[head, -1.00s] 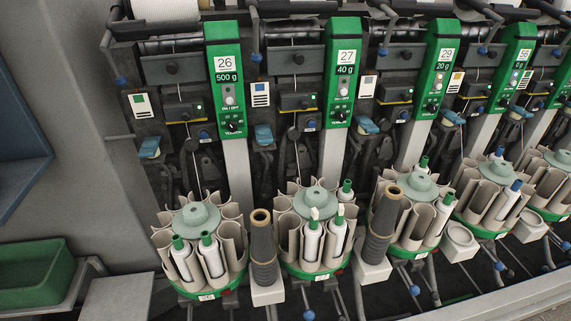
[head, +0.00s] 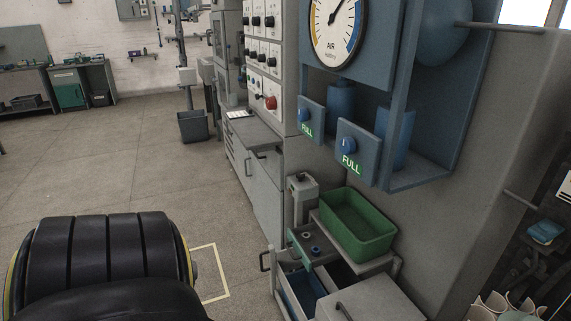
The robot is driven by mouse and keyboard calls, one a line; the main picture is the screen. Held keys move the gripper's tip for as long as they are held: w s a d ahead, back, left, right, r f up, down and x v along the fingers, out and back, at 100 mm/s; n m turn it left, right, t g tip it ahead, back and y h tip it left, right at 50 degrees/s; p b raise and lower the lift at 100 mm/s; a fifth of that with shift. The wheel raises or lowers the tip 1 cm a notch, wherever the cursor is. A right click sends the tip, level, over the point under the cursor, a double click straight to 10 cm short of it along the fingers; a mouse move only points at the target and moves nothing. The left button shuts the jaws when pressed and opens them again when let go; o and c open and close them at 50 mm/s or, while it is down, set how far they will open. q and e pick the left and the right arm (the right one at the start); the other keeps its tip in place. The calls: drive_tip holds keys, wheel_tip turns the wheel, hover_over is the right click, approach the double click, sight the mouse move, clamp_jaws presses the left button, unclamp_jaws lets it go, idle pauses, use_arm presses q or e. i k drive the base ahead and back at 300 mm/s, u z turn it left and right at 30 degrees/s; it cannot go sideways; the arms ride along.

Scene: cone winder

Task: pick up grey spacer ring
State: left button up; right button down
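Two small round pieces lie on a grey surface beside the green bin. The one farther back (head: 306,235) looks grey and may be the grey spacer ring, but it is too small to be sure. The nearer one (head: 315,249) looks blue. Neither of my grippers is in view. A large black rounded part of my own arm fills the lower left.
An empty green bin (head: 357,224) stands behind the round pieces. Below them is an open drawer with a blue compartment (head: 304,290). A blue cabinet with an air gauge (head: 338,27) overhangs at upper right. Open floor (head: 110,165) lies left.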

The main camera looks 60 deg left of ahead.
sight(306, 237)
drive_tip(key=u, duration=1.7)
drive_tip(key=k, duration=0.45)
drive_tip(key=u, duration=1.1)
drive_tip(key=i, duration=1.85)
drive_tip(key=z, duration=0.3)
drive_tip(key=i, duration=1.45)
drive_tip(key=z, duration=1.45)
drive_tip(key=i, duration=0.35)
drive_tip(key=z, duration=0.25)
